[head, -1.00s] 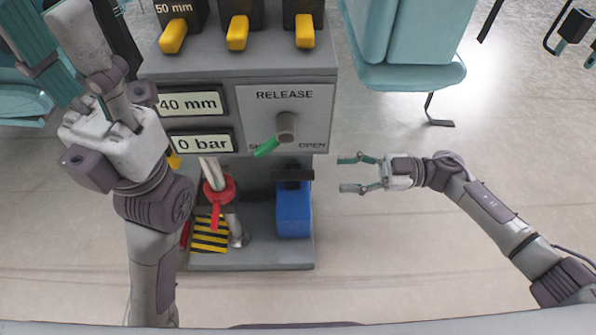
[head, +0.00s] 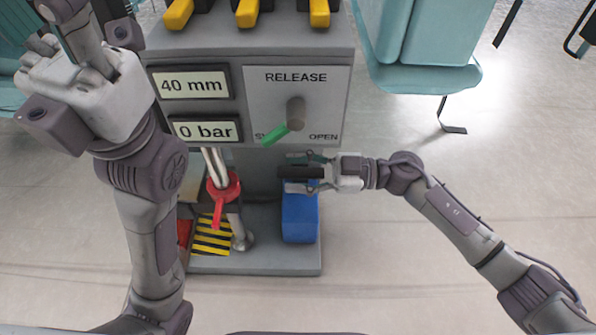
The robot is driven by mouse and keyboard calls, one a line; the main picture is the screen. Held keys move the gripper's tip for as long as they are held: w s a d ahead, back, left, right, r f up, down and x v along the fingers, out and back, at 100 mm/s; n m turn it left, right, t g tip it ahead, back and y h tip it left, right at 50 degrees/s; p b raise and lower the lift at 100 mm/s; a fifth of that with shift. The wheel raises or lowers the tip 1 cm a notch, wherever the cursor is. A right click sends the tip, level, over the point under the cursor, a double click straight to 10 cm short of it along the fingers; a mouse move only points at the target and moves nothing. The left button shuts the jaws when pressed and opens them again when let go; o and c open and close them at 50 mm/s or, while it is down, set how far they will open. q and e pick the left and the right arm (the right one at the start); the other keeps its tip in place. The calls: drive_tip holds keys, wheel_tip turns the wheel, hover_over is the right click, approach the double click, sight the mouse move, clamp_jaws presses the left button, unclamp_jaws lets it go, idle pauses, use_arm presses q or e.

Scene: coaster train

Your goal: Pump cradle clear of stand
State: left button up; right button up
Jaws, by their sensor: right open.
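The grey stand (head: 335,105) has displays reading 40 mm (head: 192,84) and 0 bar (head: 206,130). Its release lever (head: 284,131) has a green grip pointing down-left, toward the partly hidden SHUT label. Low on the stand is a blue block (head: 299,218) with a black bar handle (head: 298,172) above it. My right gripper (head: 305,172) is open, with its fingers on either side of the black handle's right part; contact cannot be told. My left arm rises at the left, and its fingertips are not clearly visible. I cannot tell which part is the cradle.
A red ring with a tab (head: 222,193) surrounds a silver pipe beside a yellow-black striped plate (head: 211,236). Teal seats (head: 425,75) stand at right. The floor at right is open.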

clamp_jaws()
drive_tip(key=shift+s+f+n, duration=0.4)
drive_tip(key=shift+s+f, duration=0.1)
drive_tip(key=shift+s, duration=0.15)
drive_tip(key=s+f+n, duration=0.3)
drive_tip(key=s+f, duration=0.2)
drive_tip(key=f, duration=0.3)
drive_tip(key=shift+s+n+p, duration=0.3)
drive_tip(key=shift+s+p, duration=0.05)
drive_tip(key=shift+p, duration=0.05)
drive_tip(key=shift+f, duration=0.1)
